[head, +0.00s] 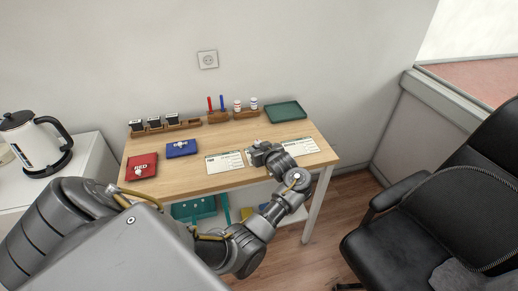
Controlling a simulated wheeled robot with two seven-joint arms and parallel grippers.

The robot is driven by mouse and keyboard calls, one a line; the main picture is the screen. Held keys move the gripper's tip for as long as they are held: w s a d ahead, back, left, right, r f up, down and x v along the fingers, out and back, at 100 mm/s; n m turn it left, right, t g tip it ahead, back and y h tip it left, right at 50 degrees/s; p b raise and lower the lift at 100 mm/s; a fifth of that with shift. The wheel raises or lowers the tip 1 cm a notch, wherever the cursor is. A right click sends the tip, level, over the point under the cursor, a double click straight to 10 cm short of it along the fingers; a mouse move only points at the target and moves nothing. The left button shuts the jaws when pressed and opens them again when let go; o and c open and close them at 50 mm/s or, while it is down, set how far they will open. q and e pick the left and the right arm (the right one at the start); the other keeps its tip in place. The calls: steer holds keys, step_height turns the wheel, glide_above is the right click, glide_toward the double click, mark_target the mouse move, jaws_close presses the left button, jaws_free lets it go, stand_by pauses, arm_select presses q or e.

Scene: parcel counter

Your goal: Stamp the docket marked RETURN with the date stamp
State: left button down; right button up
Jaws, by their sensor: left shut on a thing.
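The stamp rack (167,126) at the back left of the wooden table holds three dark stamps (154,122) and has an empty place at its right end. My left gripper (262,152) is over the dockets near the table's front edge. It is shut on a stamp, mostly hidden by the gripper; its label cannot be read. A white docket (224,161) lies just left of the gripper and another (301,147) lies to its right. The gripper covers the area between them. The docket print is too small to read surely. My right gripper is not in view.
A red pad (141,167) and a blue pad (181,149) lie at the left of the table (198,178). A holder with red and blue pens (216,110), two small bottles (246,105) and a green tray (286,111) stand along the back. A black chair (430,220) is at right.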

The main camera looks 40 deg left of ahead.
arm_select(q)
steer(key=shift+f, duration=0.35)
stand_by(0.4)
step_height(320, 180, up, 6)
steer(key=p, duration=0.6)
stand_by(0.5)
